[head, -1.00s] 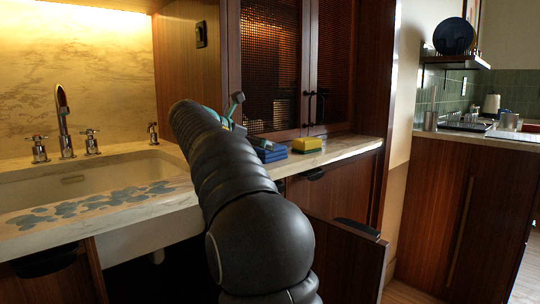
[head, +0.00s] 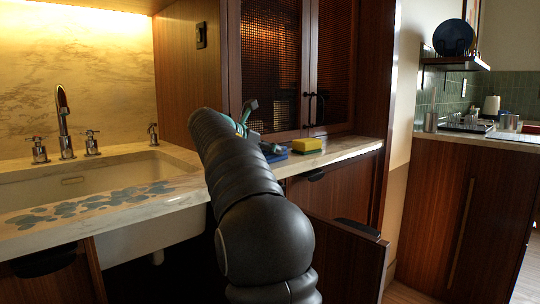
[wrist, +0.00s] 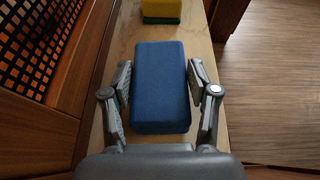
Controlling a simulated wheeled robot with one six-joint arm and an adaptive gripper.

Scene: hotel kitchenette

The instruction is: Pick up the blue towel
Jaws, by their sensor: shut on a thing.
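The blue towel (wrist: 161,108) is a thick, folded-looking block with rounded corners. It lies on the pale stone counter, between the two fingers of my gripper (wrist: 161,66) in the wrist view. My gripper is shut on it, with one finger along each long side. In the head view, the towel (head: 277,156) is partly hidden by my gripper and arm. I cannot see it lifted off the counter.
A yellow block with a green base (head: 306,145) stands just beyond the towel; it also shows in the wrist view (wrist: 161,9). A sink (head: 80,182) is to the left. A mesh-fronted cabinet (head: 270,70) rises behind the counter. An opened cupboard door (head: 345,260) stands below.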

